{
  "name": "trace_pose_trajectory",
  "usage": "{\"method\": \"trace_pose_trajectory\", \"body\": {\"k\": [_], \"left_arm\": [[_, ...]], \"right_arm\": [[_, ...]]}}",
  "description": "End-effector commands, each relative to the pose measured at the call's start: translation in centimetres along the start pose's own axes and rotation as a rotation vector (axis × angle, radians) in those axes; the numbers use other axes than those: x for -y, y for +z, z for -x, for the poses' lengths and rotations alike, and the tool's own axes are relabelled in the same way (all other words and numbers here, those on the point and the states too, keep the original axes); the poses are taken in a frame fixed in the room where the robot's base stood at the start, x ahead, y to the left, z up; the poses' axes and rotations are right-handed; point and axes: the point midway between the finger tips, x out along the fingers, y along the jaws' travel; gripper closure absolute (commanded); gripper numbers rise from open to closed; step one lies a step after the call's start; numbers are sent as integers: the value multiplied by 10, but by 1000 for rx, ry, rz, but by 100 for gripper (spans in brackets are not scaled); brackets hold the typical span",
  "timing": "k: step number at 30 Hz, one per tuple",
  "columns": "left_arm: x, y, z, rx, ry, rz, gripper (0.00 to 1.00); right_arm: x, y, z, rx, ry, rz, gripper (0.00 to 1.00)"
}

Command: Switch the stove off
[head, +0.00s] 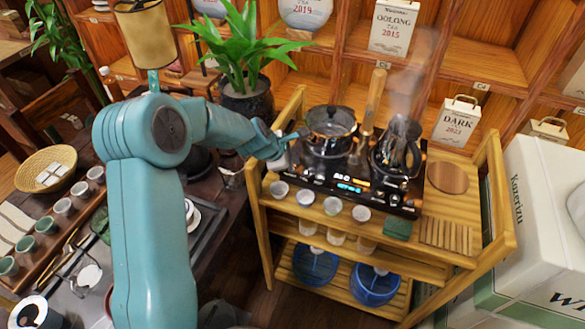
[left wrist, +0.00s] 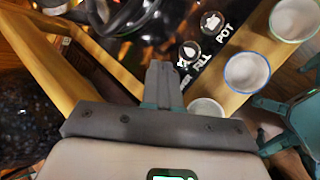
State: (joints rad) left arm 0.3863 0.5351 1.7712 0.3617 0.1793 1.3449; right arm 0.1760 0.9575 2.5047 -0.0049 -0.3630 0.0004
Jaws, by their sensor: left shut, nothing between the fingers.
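The black stove (head: 318,184) stands on the wooden cart, its front panel lit with blue and orange figures. A dark pot (head: 330,131) with a lid sits on its left side. A glass kettle (head: 396,150) sits on its right, with steam above it. My left gripper (head: 301,133) reaches in from the left to the stove's left end, near the pot. In the left wrist view its fingers (left wrist: 160,72) are shut and empty, close to round touch icons (left wrist: 190,50) beside the words FILL and POT. Contact with the panel cannot be told. My right gripper is not in view.
Several small cups (head: 305,197) line the cart's front edge (head: 380,237). A potted plant (head: 247,100) stands behind my left arm. A white box (head: 540,210) stands right of the cart.

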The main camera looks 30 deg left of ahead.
Motion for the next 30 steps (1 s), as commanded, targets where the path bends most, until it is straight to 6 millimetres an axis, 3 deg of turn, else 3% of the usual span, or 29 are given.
{"method": "trace_pose_trajectory", "body": {"k": [30], "left_arm": [[4,-4,-7,0,0,0,100]], "right_arm": [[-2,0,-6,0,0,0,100]]}}
